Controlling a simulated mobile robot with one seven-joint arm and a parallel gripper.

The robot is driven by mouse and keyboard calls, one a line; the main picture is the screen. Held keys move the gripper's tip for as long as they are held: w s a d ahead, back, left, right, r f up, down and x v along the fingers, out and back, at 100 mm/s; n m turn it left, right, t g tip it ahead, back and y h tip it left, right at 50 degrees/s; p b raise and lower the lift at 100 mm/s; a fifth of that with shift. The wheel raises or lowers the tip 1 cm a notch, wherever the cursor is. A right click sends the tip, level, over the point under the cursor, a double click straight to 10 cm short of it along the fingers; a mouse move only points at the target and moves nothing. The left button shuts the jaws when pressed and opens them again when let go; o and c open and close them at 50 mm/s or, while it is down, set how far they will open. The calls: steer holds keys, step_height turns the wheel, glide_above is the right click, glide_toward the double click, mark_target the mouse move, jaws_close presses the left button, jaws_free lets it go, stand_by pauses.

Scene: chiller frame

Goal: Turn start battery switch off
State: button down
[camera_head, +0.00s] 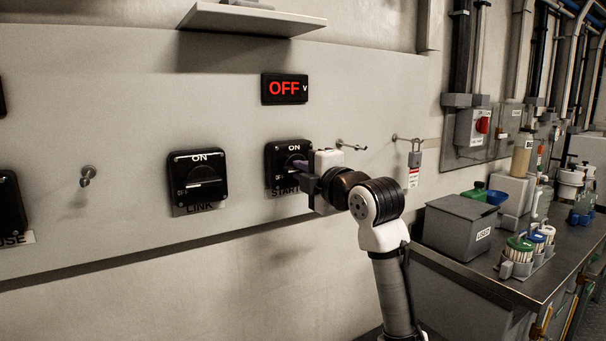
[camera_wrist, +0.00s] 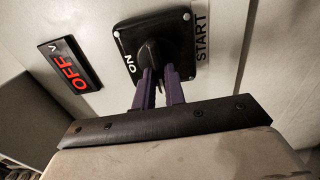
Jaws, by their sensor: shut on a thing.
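The START battery switch (camera_head: 275,158) is a black square unit on the pale panel, with ON printed above its knob and a START label below. It also shows in the wrist view (camera_wrist: 180,22). My gripper (camera_head: 297,163) reaches it from the right. In the wrist view its purple fingers (camera_wrist: 160,82) are shut on the black rotary knob (camera_wrist: 149,52), one on each side. The fingers and wrist hide part of the knob, so its exact angle is hard to tell. A display (camera_head: 286,88) above the switch reads OFF in red.
A similar LINK switch (camera_head: 197,180) is to the left, and part of another switch (camera_head: 10,205) is at the left edge. Pegs (camera_head: 350,145) stick out of the panel, one with a hanging padlock and tag (camera_head: 414,165). A bench with a grey box (camera_head: 465,228) stands at right.

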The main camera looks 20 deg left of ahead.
stand_by(0.3)
steer(key=c, duration=1.5)
jaws_free()
steer(key=shift+o, duration=0.2)
steer(key=b+v, duration=0.2)
steer(key=v, duration=1.2)
steer(key=shift+f, duration=0.1)
